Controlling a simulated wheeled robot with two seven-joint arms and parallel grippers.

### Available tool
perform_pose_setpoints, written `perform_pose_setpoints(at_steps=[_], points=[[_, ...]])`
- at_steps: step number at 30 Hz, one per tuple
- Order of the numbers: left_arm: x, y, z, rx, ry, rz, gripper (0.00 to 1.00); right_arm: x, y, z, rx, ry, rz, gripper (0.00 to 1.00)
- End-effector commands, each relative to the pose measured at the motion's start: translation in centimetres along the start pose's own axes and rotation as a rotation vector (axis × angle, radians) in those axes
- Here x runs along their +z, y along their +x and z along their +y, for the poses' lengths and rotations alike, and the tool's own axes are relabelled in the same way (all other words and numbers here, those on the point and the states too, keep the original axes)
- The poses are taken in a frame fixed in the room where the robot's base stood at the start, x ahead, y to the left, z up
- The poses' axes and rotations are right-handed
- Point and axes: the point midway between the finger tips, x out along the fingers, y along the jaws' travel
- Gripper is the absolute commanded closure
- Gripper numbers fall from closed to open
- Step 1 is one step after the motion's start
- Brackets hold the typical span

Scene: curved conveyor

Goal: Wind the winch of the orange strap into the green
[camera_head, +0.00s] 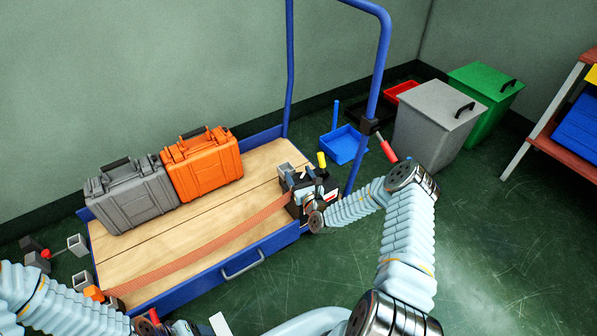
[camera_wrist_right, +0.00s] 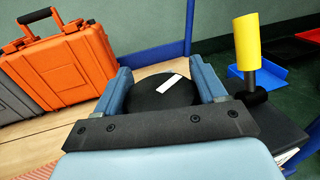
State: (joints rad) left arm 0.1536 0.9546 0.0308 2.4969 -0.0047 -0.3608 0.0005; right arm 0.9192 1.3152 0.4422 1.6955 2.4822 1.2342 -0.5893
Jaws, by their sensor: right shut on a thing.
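The orange strap (camera_head: 215,243) runs along the front of the wooden cart deck, from an orange piece (camera_head: 93,294) at the lower left to the dark winch (camera_head: 299,187) at the deck's right end. My right gripper (camera_head: 309,190) is at the winch. In the right wrist view, its blue fingers (camera_wrist_right: 166,84) are shut on a round black knob (camera_wrist_right: 158,96) with a white mark. A yellow handle (camera_wrist_right: 245,42) stands up to the right of the fingers, clear of them. No green mark on the winch can be made out.
A grey case (camera_head: 130,195) and an orange case (camera_head: 203,165) stand at the back of the deck. The cart's blue post (camera_head: 377,75) rises behind my right arm. A grey bin (camera_head: 436,125), a green bin (camera_head: 487,92) and a blue tray (camera_head: 343,146) stand beyond.

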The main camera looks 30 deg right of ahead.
Motion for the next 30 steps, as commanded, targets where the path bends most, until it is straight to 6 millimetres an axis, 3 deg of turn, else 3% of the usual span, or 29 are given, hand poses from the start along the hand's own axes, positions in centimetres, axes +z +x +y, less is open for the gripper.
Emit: perform_pose_setpoints(at_steps=[17, 18, 22, 30], points=[[-0.01, -0.49, 0.2, 0.001, 0.001, -0.001, 0.36, 0.04, 0.03, -0.2, -0.038, -0.002, -0.003, 0.6], [-0.01, -0.49, 0.2, 0.001, 0.001, 0.0, 0.36, 0.04, 0.04, -0.2, -0.038, -0.002, -0.003, 0.28], [-0.01, -0.49, 0.2, 0.001, 0.001, 0.0, 0.36, 0.04, 0.04, -0.18, -0.038, -0.001, -0.003, 0.09], [0.0, -0.49, 0.21, 0.001, 0.001, -0.001, 0.36, 0.03, -0.03, -0.13, -0.037, 0.0, -0.002, 0.09]])
